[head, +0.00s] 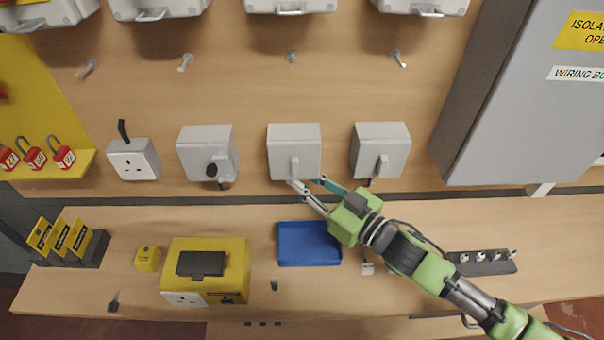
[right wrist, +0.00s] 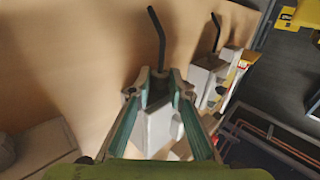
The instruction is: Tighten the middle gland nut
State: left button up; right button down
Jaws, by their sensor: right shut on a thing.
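The middle grey box (head: 294,150) is fixed to the wooden wall panel, with a pale handle on its front. My right gripper (head: 306,183) reaches up from the lower right to the box's underside. In the right wrist view its teal fingers (right wrist: 160,82) are closed around the base of a black cable (right wrist: 158,35) where it meets the box (right wrist: 160,128). The middle gland nut lies between the fingertips and is mostly hidden by them. I cannot tell how far it is turned. My left gripper is not in view.
Grey boxes flank it on the left (head: 207,153) and right (head: 381,150), with short cables below. A blue tray (head: 309,244) and a yellow case (head: 230,256) rest on the bench below. A large grey cabinet (head: 535,110) stands at the right.

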jog(key=shift+w+d+r+n+g+y, duration=0.1)
jog(key=shift+w+r+n+g+y, duration=0.05)
jog(key=shift+n+g+y, duration=0.3)
jog(key=c, duration=1.9)
grip_release()
jog(key=shift+v, duration=3.95)
